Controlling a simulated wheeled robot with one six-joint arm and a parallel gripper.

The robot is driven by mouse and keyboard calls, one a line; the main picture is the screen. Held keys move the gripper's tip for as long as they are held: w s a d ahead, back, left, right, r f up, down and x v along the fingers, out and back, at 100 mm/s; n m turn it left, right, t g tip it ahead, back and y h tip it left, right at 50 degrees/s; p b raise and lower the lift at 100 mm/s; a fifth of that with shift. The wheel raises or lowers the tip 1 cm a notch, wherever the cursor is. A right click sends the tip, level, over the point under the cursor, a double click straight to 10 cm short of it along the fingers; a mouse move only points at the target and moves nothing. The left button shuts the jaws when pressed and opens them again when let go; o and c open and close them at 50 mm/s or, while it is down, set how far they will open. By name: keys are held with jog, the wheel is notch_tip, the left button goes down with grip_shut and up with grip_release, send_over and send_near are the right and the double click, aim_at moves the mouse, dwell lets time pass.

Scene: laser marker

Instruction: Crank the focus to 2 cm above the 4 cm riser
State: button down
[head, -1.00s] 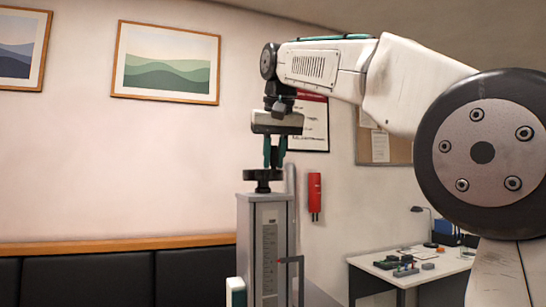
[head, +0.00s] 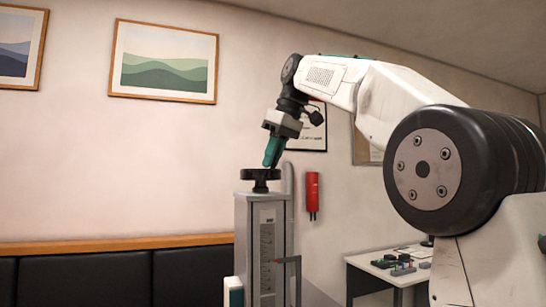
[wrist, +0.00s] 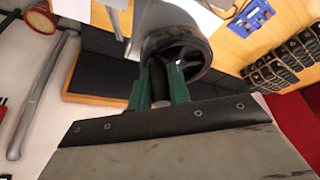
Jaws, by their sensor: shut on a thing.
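The laser marker's column (head: 262,250) stands upright in the middle of the head view, with a scale strip (head: 267,250) on its front too small to read. A black crank handwheel (head: 260,174) sits on top of the column. My gripper (head: 270,164) reaches down to the wheel, tilted, with its green fingers at the wheel's upper side. In the wrist view the spoked handwheel (wrist: 190,50) shows beyond the fingers, and my gripper (wrist: 165,80) is shut on a dark upright knob at the wheel. The riser cannot be made out.
A desk with small items (head: 385,272) stands at the right. A dark padded bench (head: 120,278) runs along the left wall.

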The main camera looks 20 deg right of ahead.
jog(key=shift+w+n, duration=0.15)
jog(key=shift+n, duration=0.35)
jog(key=c, duration=1.3)
grip_release()
jog(key=shift+d+r, duration=0.1)
jog(key=shift+v, duration=2.2)
jog(key=s+d, duration=0.8)
jog(key=shift+s+d+r, duration=0.15)
jog(key=shift+s+d, duration=0.15)
jog(key=shift+d, duration=0.1)
